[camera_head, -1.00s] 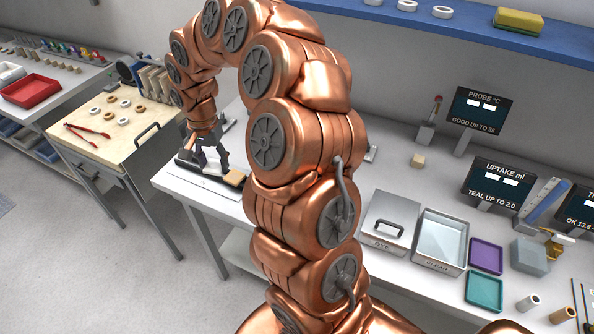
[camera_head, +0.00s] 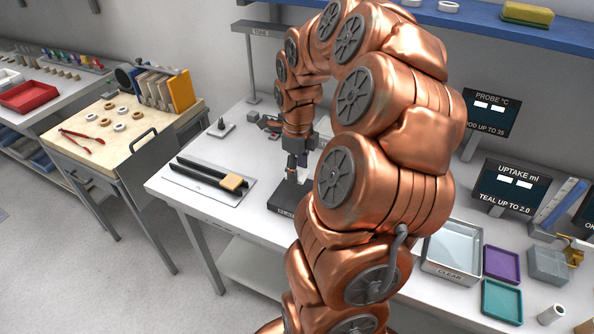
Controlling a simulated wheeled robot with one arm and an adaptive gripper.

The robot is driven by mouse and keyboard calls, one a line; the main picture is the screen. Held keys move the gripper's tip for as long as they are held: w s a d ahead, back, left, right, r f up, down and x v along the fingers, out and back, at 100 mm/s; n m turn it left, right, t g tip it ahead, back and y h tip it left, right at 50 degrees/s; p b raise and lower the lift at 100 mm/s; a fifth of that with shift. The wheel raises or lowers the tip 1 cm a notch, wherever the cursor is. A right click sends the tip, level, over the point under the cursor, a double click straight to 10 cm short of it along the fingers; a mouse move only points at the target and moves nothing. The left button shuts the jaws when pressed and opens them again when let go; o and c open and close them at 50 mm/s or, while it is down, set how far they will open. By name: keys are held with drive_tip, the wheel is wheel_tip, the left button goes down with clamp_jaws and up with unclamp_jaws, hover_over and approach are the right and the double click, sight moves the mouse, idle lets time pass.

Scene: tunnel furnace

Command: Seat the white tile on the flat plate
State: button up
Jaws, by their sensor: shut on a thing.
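My gripper (camera_head: 291,176) points down over a dark, flat-based stand (camera_head: 284,196) on the bench, partly hidden behind my arm. It is shut on a small pale piece, which I take to be the white tile; the piece is too small and covered to see clearly. I cannot tell whether it touches the dark base.
My arm hides much of the bench's middle. A small cone-topped item (camera_head: 221,126) and a tall stand (camera_head: 250,60) are behind. A clear tray (camera_head: 452,247), purple tray (camera_head: 502,264) and teal tray (camera_head: 501,301) are at right. The bench's front-left corner is clear.

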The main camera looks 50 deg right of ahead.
sight(297, 193)
drive_tip(key=shift+f+p, duration=0.55)
drive_tip(key=shift+f, duration=1.25)
drive_tip(key=shift+w+b, duration=0.15)
drive_tip(key=shift+b, duration=0.55)
drive_tip(key=shift+f+b, duration=1.2)
drive_tip(key=shift+f+b, duration=0.4)
drive_tip(key=shift+b, duration=0.1)
drive_tip(key=o, duration=1.2)
drive_tip(key=shift+r, duration=0.15)
wheel_tip(297, 193, up, 12)
drive_tip(key=shift+f, duration=0.1)
